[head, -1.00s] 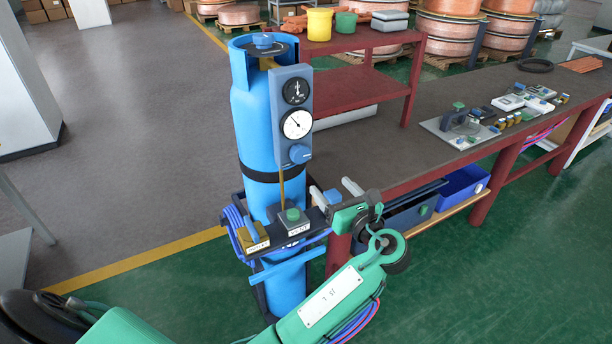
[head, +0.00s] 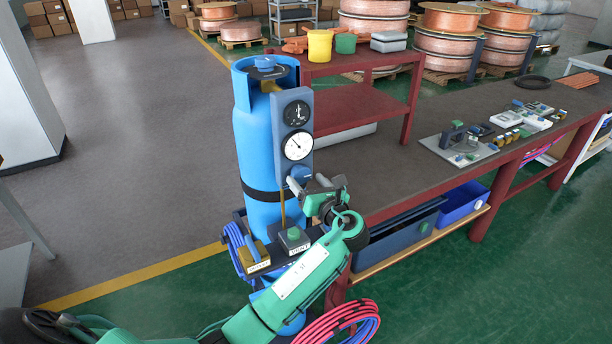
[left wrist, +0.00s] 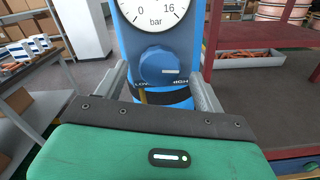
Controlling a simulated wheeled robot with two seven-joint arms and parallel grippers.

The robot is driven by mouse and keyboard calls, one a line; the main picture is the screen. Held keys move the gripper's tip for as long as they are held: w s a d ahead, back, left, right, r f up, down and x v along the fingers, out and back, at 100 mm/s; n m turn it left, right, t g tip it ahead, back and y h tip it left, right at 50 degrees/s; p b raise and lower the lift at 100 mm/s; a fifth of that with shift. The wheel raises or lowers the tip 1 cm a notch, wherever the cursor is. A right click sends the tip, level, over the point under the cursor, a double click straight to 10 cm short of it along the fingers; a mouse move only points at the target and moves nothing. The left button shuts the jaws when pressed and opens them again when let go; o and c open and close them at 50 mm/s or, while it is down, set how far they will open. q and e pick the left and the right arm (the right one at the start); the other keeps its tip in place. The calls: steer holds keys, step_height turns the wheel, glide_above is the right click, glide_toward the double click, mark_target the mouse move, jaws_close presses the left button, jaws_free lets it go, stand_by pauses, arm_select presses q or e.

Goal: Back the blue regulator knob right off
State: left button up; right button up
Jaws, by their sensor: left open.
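The blue regulator knob (head: 300,174) sits at the bottom of the grey-blue gauge panel (head: 280,140) on the blue gas cylinder (head: 255,150). In the left wrist view the knob (left wrist: 158,66) shows a white mark pointing right, toward the HIGH label, with LOW at its left. My left gripper (head: 306,183) is open at the knob's lower front. In the left wrist view its fingers (left wrist: 158,82) stand to the left and right of the knob, apart from it. Whether the fingertips reach its depth is hard to tell. My right gripper is not in view.
Below the gauges are a green VENT knob (head: 292,234) and a brass valve block (head: 257,254) with a blue lever. A workbench (head: 400,185) with parts stands right of the cylinder. A red shelf (head: 345,105) stands behind. Open floor lies left.

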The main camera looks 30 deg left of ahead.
arm_select(q)
steer(key=shift+w+a, duration=0.4)
steer(key=shift+a, duration=0.2)
steer(key=c, duration=1)
steer(key=shift+o, duration=0.2)
